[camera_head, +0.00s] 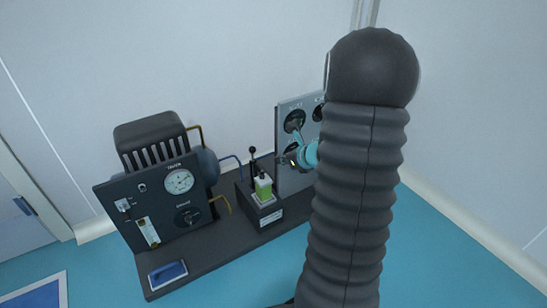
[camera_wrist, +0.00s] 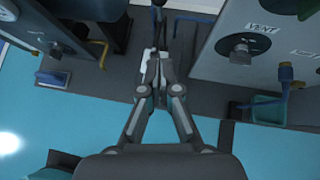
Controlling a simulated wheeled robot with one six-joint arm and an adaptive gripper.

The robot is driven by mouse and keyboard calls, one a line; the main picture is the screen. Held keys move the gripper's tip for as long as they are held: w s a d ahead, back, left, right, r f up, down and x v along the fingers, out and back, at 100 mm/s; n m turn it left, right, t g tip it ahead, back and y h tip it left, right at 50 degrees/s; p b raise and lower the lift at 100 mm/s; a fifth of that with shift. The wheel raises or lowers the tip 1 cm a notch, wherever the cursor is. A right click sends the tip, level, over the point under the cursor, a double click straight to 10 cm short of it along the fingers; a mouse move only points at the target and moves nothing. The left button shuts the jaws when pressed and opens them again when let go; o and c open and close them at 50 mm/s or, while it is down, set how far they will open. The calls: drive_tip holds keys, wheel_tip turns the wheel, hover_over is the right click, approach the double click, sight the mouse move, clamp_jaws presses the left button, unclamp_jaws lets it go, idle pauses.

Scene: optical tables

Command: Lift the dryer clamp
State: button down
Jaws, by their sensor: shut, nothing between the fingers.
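What looks like the dryer clamp is a thin upright black lever (camera_head: 252,163) with a ball knob. It stands behind a green and white vial (camera_head: 263,187) on a small black block (camera_head: 265,218). My gripper (camera_head: 291,159) is shut and empty, to the right of the lever and in front of the grey panel. In the wrist view my gripper (camera_wrist: 158,68) has its fingertips together, with a dark upright part beyond them at the top that may be the lever. The fingers hide much of the block there, and I cannot tell whether they touch anything.
A dark dryer unit (camera_head: 165,205) with a gauge stands left on the black base plate (camera_head: 215,250). A grey panel (camera_head: 284,130) with dark knobs stands right; its VENT knob (camera_wrist: 240,50) shows close by. Bent brass and blue pipes stick out between them.

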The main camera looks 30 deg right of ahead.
sight(253, 154)
drive_tip(key=b+x, duration=0.1)
drive_tip(key=x, duration=0.7)
drive_tip(key=shift+s, duration=0.1)
drive_tip(key=w, duration=0.1)
drive_tip(key=w+a, duration=0.1)
drive_tip(key=w, duration=0.1)
drive_tip(key=shift+w, duration=0.1)
drive_tip(key=shift+w+r, duration=0.15)
drive_tip(key=shift+w, duration=0.5)
drive_tip(key=shift+a+r+p, duration=0.1)
drive_tip(key=shift+r+p, duration=0.05)
drive_tip(key=shift+p, duration=0.25)
drive_tip(key=shift+w+r+g+p, duration=0.15)
drive_tip(key=shift+g+p, duration=0.15)
drive_tip(key=shift+p, duration=0.15)
